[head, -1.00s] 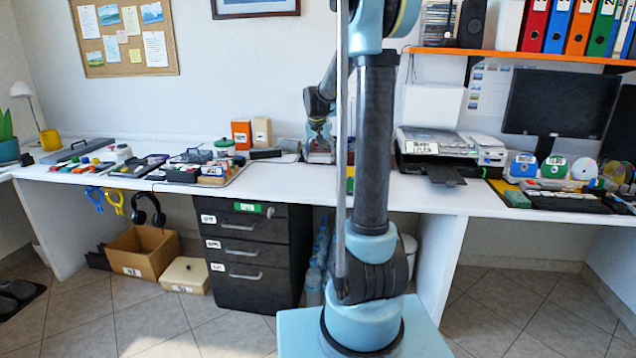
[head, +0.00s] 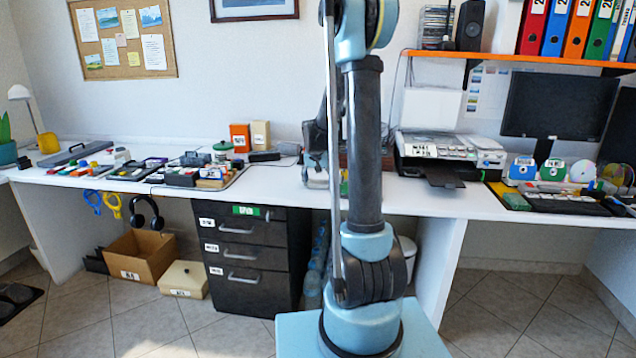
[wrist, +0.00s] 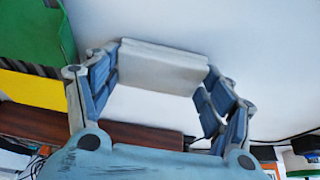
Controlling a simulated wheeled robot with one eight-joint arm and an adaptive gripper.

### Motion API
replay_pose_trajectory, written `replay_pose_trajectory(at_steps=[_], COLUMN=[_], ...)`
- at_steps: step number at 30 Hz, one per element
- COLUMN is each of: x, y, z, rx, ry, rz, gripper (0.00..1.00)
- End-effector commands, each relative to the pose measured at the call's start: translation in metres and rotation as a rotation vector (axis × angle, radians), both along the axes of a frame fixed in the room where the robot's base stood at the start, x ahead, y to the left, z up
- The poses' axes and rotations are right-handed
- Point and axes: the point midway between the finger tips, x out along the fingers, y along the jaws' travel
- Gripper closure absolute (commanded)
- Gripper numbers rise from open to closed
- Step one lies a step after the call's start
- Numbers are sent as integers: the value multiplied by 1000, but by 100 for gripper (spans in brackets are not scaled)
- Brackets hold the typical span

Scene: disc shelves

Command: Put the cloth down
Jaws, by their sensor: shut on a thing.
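The cloth (wrist: 163,67) shows in the wrist view as a pale grey, folded, flat-faced piece between my fingertips. My gripper (wrist: 158,82) is shut on it, with one blue-grey finger at each side. The white desk surface lies around it; I cannot tell whether the cloth touches the desk. In the head view my gripper (head: 317,168) is low over the desk behind my own arm, which hides part of it. The cloth cannot be made out clearly there.
A green-and-yellow object (wrist: 35,50) is close at the upper left in the wrist view. A brown bar (wrist: 110,132) lies nearby. On the desk (head: 290,190), a printer (head: 437,146) stands right, orange and cream boxes (head: 240,137) left, with cluttered trays farther left.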

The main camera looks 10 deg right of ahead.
Motion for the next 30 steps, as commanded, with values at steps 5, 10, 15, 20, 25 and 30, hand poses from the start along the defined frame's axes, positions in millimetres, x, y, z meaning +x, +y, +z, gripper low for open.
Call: replay_pose_trajectory(at_steps=[5,10,15,20,25,30], x=[0,0,0,0,-2,-8], y=[-1,-1,-1,-1,-1,1], z=[0,-1,-1,-1,4,20], rx=[0,0,0,-1,-1,-1], ry=[0,0,0,0,0,0], rz=[-1,-1,-1,-1,-1,-1], gripper=[49,17,17,17,17,17])
